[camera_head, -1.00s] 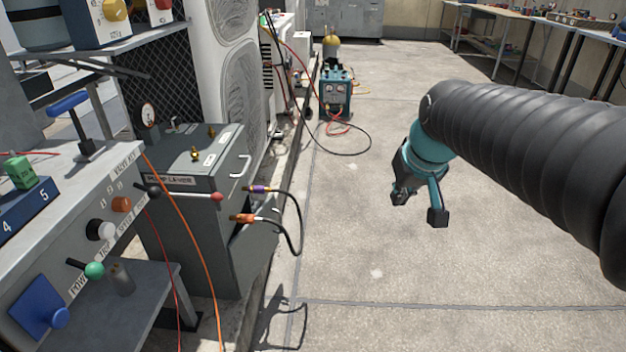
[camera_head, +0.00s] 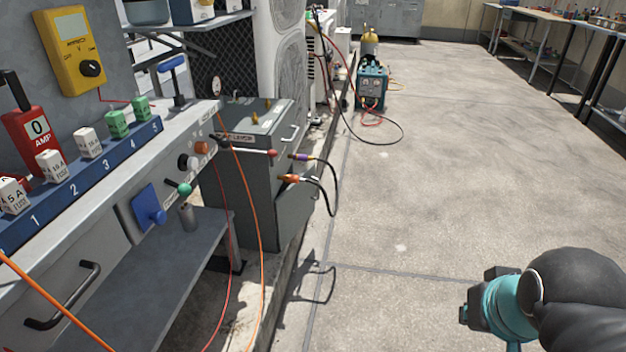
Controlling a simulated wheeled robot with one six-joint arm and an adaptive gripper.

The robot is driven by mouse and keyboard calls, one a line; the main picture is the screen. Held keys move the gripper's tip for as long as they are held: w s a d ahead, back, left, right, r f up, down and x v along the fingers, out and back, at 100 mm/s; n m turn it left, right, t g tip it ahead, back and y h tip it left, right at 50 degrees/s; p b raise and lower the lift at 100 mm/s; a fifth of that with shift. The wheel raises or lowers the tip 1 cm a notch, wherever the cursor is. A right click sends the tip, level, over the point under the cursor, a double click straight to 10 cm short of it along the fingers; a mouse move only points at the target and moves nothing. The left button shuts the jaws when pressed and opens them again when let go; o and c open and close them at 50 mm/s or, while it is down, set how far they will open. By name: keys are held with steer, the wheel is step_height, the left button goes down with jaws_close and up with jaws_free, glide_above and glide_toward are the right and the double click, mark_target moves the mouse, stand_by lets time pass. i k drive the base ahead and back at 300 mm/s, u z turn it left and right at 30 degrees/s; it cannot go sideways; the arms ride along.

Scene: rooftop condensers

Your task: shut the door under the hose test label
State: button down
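The grey cabinet (camera_head: 240,190) with a "LEVER" label stands left of centre, past the bench. A lever with a red tip runs along its top edge. Purple and orange hose fittings (camera_head: 291,179) stick out of its right-hand side, joined by a black hose. A grey panel (camera_head: 296,214) below the fittings looks like the door; how far it stands open is hard to tell. I cannot read a hose test label. My gripper (camera_head: 478,300) is at the lower right over the floor, far from the cabinet.
A bench (camera_head: 100,190) with a fuse row, knobs and a drawer handle fills the left. Orange and red cables hang from it. A teal machine (camera_head: 372,84) and looped hoses stand further back. The concrete floor (camera_head: 450,180) in the middle and right is clear.

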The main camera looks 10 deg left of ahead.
mark_target(293, 206)
steer(key=u, duration=0.65)
steer(key=i, duration=1.25)
steer(key=z, duration=0.55)
